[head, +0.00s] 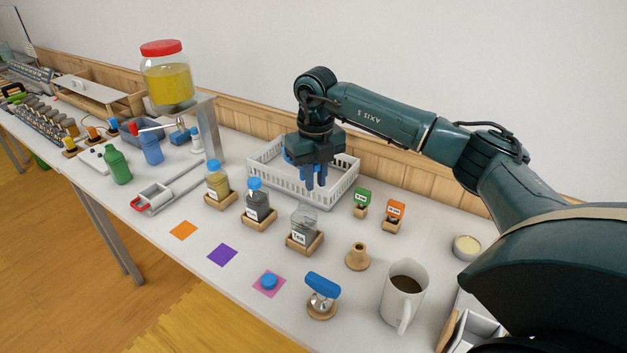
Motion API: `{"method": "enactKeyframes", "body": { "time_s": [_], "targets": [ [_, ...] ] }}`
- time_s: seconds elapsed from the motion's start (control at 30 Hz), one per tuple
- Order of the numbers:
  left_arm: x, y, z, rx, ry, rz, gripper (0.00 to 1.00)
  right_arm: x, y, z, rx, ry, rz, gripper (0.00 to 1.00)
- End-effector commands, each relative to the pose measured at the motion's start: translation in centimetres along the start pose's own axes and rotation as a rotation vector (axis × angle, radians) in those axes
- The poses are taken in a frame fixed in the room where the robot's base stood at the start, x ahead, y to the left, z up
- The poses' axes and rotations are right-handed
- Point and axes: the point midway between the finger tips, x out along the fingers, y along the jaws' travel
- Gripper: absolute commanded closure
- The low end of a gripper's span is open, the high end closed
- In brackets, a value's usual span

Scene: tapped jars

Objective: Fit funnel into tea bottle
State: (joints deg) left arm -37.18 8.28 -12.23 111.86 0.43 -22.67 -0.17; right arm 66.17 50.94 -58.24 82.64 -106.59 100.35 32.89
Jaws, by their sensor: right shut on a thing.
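The tea bottle (296,237), a clear jar labelled Tea, stands upright and uncapped in a wooden holder (319,242) at the middle of the table. Whether the funnel touches the mouth I cannot tell. A blue cap (269,281) lies on a pink square in front. My left gripper is not in view.
Two blue-capped bottles (218,180) (256,199) stand to the left in wooden holders. The front strip has free room.

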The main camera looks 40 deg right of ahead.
Motion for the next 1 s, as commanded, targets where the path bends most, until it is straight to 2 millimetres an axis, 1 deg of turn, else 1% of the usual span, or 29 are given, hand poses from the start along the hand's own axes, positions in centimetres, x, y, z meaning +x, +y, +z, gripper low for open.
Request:
{"method": "enactKeyframes", "body": {
  "time_s": [0.37,0.47,1.0],
  "targets": [
    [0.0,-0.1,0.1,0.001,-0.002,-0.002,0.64,-0.1,-0.1,0.0,0.014,0.001,0.001,1.0],
    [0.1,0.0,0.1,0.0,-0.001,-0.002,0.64,0.2,-0.1,0.0,0.013,0.001,0.001,1.0],
    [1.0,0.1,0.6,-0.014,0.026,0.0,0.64,3.8,-0.1,0.0,0.012,0.001,0.0,1.0]
  ]
}}
